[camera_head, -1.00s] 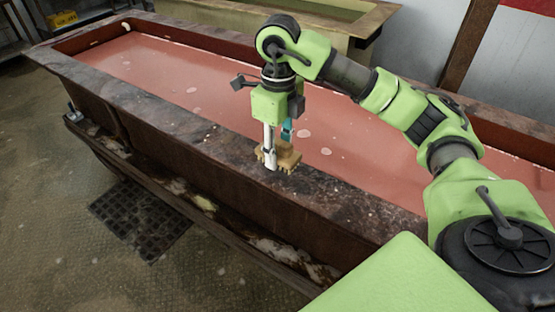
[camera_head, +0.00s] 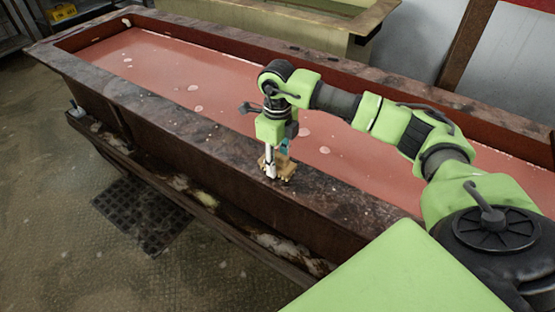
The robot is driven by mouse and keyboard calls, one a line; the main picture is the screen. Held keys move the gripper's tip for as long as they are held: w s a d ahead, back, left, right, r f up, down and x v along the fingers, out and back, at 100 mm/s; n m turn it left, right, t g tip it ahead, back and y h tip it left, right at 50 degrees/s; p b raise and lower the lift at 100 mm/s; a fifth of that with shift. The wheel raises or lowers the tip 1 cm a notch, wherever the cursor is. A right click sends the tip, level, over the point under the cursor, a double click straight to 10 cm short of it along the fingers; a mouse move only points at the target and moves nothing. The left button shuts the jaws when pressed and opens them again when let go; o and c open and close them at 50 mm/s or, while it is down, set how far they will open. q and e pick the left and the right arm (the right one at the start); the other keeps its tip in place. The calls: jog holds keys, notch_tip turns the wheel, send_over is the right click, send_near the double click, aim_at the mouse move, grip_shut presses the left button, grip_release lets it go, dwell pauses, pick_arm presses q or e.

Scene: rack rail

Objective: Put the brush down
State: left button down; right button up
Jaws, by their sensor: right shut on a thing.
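My right gripper (camera_head: 277,166) points down over the near rim of the tank (camera_head: 345,207). It is shut on a wooden brush (camera_head: 286,171) with a tan body. The fingers cover part of the brush. The brush is at the rim's top surface, with its lower edge at or very close to it; I cannot tell whether it touches. My left gripper is not in view.
The long tank holds reddish liquid (camera_head: 200,95) with pale floating patches. The rim is bare to both sides of the brush. A gutter (camera_head: 205,200) with debris runs along the near side, above a floor grate (camera_head: 140,215). A second tank (camera_head: 330,30) stands behind.

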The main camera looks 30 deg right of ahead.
aim_at(277, 155)
jog(key=shift+f, duration=0.15)
jog(key=o, duration=1)
jog(key=shift+r, duration=0.4)
notch_tip(277, 155, up, 12)
jog(key=b, duration=0.3)
jog(key=shift+f, duration=0.2)
